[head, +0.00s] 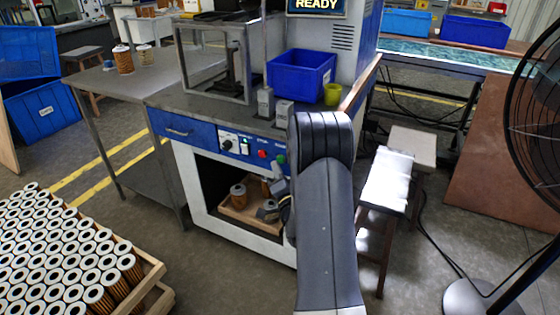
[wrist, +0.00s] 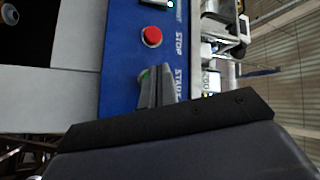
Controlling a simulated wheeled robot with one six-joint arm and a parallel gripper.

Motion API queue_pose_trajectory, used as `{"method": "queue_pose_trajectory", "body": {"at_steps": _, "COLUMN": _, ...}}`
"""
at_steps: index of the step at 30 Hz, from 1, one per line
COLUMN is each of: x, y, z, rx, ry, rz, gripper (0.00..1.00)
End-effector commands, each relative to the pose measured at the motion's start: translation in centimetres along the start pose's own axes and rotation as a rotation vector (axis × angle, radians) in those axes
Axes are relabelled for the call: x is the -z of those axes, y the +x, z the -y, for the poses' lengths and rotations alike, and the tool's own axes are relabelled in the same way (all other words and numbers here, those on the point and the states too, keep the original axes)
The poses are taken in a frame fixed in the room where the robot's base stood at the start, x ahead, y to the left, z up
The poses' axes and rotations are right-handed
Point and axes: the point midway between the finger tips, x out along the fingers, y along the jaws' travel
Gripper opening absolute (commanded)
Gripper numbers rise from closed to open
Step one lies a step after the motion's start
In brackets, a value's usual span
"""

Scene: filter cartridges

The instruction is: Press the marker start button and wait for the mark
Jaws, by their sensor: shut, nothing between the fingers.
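The green start button (head: 281,159) is on the blue front panel (head: 205,137) of the marking machine, right of the red stop button (head: 262,154). In the wrist view my gripper (wrist: 157,82) is shut and empty, its fingers over the START label area. Only a green sliver of the start button (wrist: 144,74) shows beside the fingers; the rest is hidden. I cannot tell whether the tips touch it. The red stop button (wrist: 151,37) is clear of the fingers. The machine's display (head: 318,5) reads READY.
A tray of cartridges (head: 240,211) sits in the opening below the panel. A crate of many cartridges (head: 150,276) is at lower left. Stools (head: 387,180) and a fan (head: 538,100) are at right.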

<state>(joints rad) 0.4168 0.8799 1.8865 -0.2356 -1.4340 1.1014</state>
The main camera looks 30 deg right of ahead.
Motion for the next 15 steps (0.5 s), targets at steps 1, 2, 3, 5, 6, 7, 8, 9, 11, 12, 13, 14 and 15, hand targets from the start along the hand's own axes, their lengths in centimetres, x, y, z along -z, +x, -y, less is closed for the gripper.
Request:
{"method": "queue_pose_trajectory", "body": {"at_steps": 1, "x": 0.03, "y": 0.06, "z": -0.12, "rx": 0.001, "ry": 0.0, "rz": -0.001, "gripper": 0.0}}
{"method": "queue_pose_trajectory", "body": {"at_steps": 2, "x": 0.06, "y": 0.1, "z": -0.18, "rx": 0.001, "ry": 0.0, "rz": -0.001, "gripper": 0.0}}
{"method": "queue_pose_trajectory", "body": {"at_steps": 3, "x": 0.11, "y": 0.18, "z": -0.25, "rx": 0.002, "ry": 0.0, "rz": -0.001, "gripper": 0.0}}
{"method": "queue_pose_trajectory", "body": {"at_steps": 5, "x": 0.21, "y": 0.33, "z": -0.36, "rx": 0.002, "ry": -0.001, "rz": -0.001, "gripper": 0.0}}
{"method": "queue_pose_trajectory", "body": {"at_steps": 6, "x": 0.28, "y": 0.42, "z": -0.42, "rx": 0.002, "ry": -0.001, "rz": -0.001, "gripper": 0.0}}
{"method": "queue_pose_trajectory", "body": {"at_steps": 7, "x": 0.32, "y": 0.49, "z": -0.44, "rx": 0.002, "ry": -0.001, "rz": -0.001, "gripper": 0.0}}
{"method": "queue_pose_trajectory", "body": {"at_steps": 8, "x": 0.37, "y": 0.53, "z": -0.44, "rx": 0.001, "ry": -0.001, "rz": 0.0, "gripper": 0.0}}
{"method": "queue_pose_trajectory", "body": {"at_steps": 9, "x": 0.4, "y": 0.57, "z": -0.42, "rx": 0.001, "ry": -0.001, "rz": 0.0, "gripper": 0.0}}
{"method": "queue_pose_trajectory", "body": {"at_steps": 11, "x": 0.43, "y": 0.58, "z": -0.38, "rx": 0.001, "ry": -0.001, "rz": 0.0, "gripper": 0.0}}
{"method": "queue_pose_trajectory", "body": {"at_steps": 12, "x": 0.43, "y": 0.58, "z": -0.37, "rx": 0.001, "ry": 0.0, "rz": 0.0, "gripper": 0.0}}
{"method": "queue_pose_trajectory", "body": {"at_steps": 13, "x": 0.43, "y": 0.58, "z": -0.37, "rx": 0.001, "ry": 0.0, "rz": 0.0, "gripper": 0.0}}
{"method": "queue_pose_trajectory", "body": {"at_steps": 14, "x": 0.43, "y": 0.58, "z": -0.38, "rx": 0.001, "ry": 0.0, "rz": 0.0, "gripper": 0.0}}
{"method": "queue_pose_trajectory", "body": {"at_steps": 15, "x": 0.43, "y": 0.58, "z": -0.38, "rx": 0.001, "ry": 0.0, "rz": 0.0, "gripper": 0.0}}
